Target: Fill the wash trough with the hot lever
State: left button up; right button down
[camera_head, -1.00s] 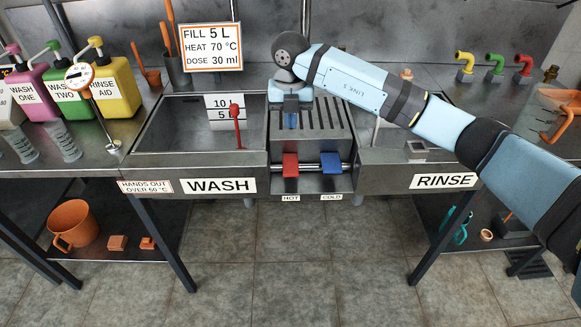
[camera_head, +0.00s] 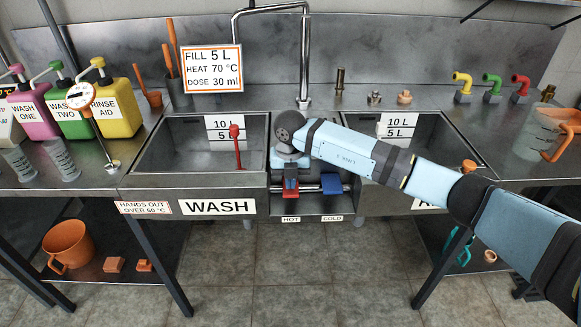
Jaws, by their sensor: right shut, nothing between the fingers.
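The wash trough (camera_head: 148,178) is the left basin, with a 10 L and 5 L scale (camera_head: 226,128) on its back wall. It looks empty. A red-knobbed rod (camera_head: 236,148) stands in it. The red hot lever (camera_head: 290,192) and the blue cold lever (camera_head: 332,184) sit on a bar in the middle of the sink front. My right gripper (camera_head: 290,184) is shut and empty, pointing down right at the hot lever; whether it touches cannot be told. The faucet (camera_head: 304,60) arches behind, its spout turned left, and no water shows. My left gripper is out of view.
A sign (camera_head: 212,69) reads fill 5 L, heat 70 °C, dose 30 ml. The rinse basin (camera_head: 440,130) lies right, partly behind my right arm. Detergent jugs (camera_head: 115,105), a dial thermometer (camera_head: 82,97) and measuring cylinders (camera_head: 58,158) stand left. A clear jug (camera_head: 545,135) stands far right.

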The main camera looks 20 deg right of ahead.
jog(key=shift+f, duration=0.65)
